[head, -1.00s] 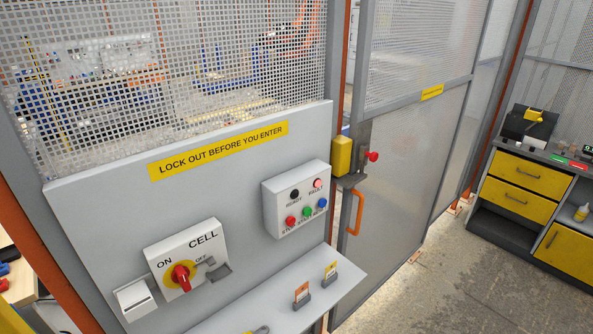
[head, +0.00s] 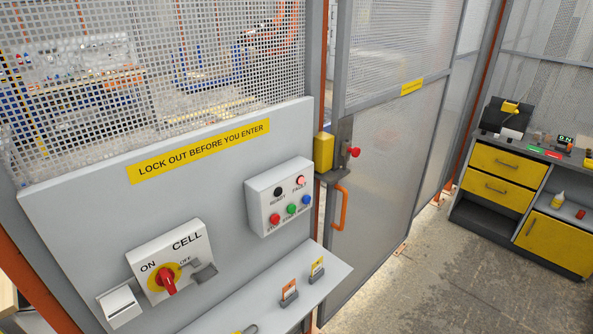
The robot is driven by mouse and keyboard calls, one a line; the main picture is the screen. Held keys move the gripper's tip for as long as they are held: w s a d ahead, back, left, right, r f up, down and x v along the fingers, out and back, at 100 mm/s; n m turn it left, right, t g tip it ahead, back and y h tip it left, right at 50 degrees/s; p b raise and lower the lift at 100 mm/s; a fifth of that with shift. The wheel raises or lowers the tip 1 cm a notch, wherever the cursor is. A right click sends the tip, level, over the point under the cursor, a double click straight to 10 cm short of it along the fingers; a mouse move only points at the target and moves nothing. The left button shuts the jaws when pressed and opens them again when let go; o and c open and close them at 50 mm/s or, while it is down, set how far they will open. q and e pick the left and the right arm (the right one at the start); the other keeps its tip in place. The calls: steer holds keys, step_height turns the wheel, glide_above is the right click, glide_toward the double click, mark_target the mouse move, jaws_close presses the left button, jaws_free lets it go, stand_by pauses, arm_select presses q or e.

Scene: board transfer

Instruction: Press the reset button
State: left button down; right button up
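A white control box (head: 280,222) is mounted on the grey panel. Along its lower row are a red button (head: 274,218), a green button (head: 291,209) and a blue button (head: 306,200). The small label under the blue button appears to read RESET. Above them are a dark lamp (head: 278,191) and a pinkish-red lamp (head: 301,180), whose label appears to read FAULT. Nothing covers the buttons. Neither of my grippers is in view.
A red rotary switch (head: 167,281) marked CELL ON/OFF sits lower left. A shelf (head: 262,307) with upright tags juts out below the box. A mesh gate (head: 385,150) with an orange handle (head: 341,207) stands right. A yellow-drawered bench (head: 507,170) is farther right, beyond clear floor.

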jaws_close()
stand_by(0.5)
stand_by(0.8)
